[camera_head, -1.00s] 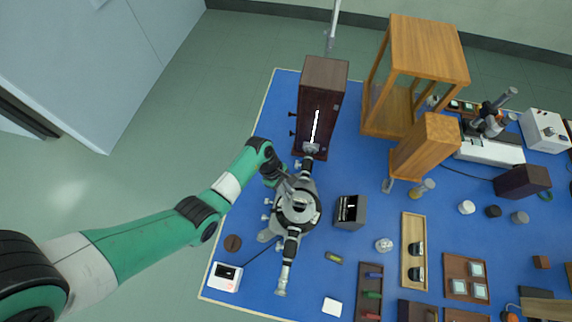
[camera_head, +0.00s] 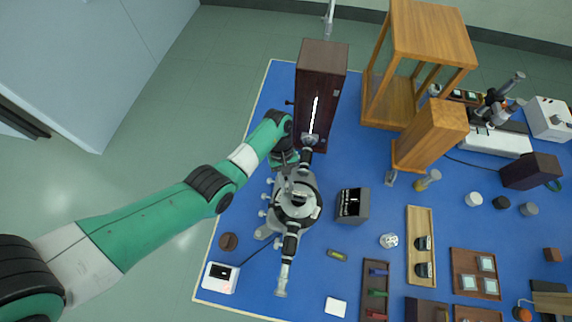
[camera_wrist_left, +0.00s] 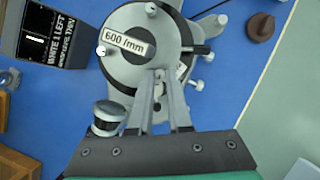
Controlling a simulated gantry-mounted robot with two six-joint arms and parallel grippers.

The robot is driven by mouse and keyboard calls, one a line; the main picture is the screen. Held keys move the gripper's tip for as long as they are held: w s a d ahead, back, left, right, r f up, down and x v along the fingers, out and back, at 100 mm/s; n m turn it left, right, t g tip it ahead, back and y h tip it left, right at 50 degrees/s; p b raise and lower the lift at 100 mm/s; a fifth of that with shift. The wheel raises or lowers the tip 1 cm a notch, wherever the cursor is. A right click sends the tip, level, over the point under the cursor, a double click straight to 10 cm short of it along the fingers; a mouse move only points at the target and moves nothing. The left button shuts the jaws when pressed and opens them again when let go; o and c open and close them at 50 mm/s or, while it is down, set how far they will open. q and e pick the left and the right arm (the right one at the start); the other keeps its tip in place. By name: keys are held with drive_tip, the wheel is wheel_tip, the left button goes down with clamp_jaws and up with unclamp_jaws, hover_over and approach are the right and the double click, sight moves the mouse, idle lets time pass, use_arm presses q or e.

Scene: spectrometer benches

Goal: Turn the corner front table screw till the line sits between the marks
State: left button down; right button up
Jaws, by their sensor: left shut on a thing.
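The spectrometer (camera_head: 297,212) stands on the blue bench, with a round table at its middle. In the left wrist view the round table (camera_wrist_left: 125,68) carries a label strip reading "600 /mm". Small pale screw heads show at the strip's left end (camera_wrist_left: 100,50) and at the table's far edge (camera_wrist_left: 151,8). My left gripper (camera_head: 290,180) comes down on the table's rim from the back. In the left wrist view its fingers (camera_wrist_left: 158,78) close together at the near rim, shut on a table screw that they mostly hide. No line between marks can be read. My right gripper is not in view.
A dark box with a small lit display (camera_head: 352,206) stands right of the spectrometer. A tall brown lamp housing (camera_head: 321,75) stands behind it. A white meter (camera_head: 221,277) and a brown disc (camera_head: 228,242) lie at front left. Wooden trays (camera_head: 420,245) stand farther right.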

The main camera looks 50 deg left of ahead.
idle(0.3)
use_arm(q)
drive_tip(key=c, duration=1.1)
unclamp_jaws()
drive_tip(key=shift+c, duration=0.2)
drive_tip(key=p+v, duration=0.2)
drive_tip(key=v, duration=0.9)
drive_tip(key=shift+r, duration=0.35)
